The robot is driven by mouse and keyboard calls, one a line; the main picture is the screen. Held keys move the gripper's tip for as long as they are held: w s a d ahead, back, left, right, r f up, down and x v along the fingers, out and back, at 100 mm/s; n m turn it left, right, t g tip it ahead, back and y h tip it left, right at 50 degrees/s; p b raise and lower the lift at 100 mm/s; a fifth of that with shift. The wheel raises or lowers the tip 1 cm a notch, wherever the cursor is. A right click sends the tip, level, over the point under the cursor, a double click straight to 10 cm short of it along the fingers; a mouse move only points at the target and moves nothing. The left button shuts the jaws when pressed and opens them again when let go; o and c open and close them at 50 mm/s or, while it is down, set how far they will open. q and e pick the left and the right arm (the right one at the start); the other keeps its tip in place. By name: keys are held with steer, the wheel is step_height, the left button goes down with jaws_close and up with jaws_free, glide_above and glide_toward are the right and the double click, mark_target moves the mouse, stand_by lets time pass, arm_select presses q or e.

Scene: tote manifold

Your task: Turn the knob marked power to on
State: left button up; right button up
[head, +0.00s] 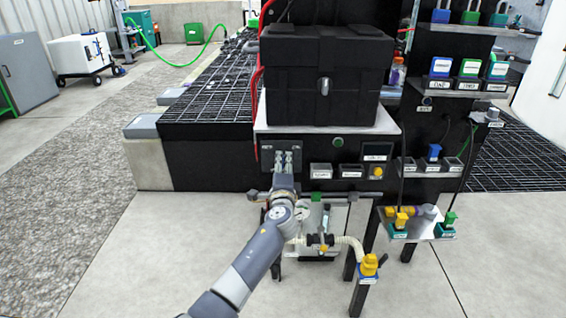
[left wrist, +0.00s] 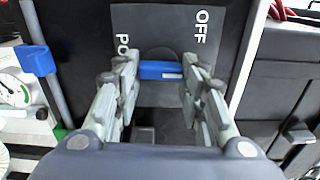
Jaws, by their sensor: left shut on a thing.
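The power knob (left wrist: 161,70) is a blue bar on a dark grey plate (left wrist: 165,25) in the left wrist view. The bar lies crosswise between my left gripper's fingers. OFF is printed above it to the right. The letters PO show to its left, the rest covered by a finger. No ON marking is visible. My left gripper (head: 286,160) is at the upper left of the black control panel in the head view, where it hides the knob. It is shut on the knob, fingers on both ends of the bar. My right gripper is not in view.
A black case (head: 325,65) sits on the bench above the panel. A yellow button (head: 377,172) and several labelled boxes are right of my gripper. A gauge (head: 302,211) and piping lie below. A red hose (head: 256,100) runs down the left side.

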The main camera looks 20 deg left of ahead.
arm_select(q)
steer(key=m+p, duration=0.1)
steer(key=m, duration=0.2)
steer(key=m+p, duration=0.2)
steer(key=m, duration=0.1)
steer(key=shift+f, duration=0.1)
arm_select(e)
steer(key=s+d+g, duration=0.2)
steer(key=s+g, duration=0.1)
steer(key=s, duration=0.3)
arm_select(q)
steer(key=shift+m, duration=0.3)
steer(key=shift+f+m+p, duration=0.2)
steer(key=shift+m+p, duration=0.25)
steer(key=shift+m, duration=0.55)
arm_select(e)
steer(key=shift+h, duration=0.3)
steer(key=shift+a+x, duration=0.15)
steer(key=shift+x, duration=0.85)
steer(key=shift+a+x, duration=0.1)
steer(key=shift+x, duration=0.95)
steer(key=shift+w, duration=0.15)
arm_select(q)
steer(key=o, duration=1.1)
steer(key=shift+c, duration=0.2)
steer(key=shift+s, duration=0.15)
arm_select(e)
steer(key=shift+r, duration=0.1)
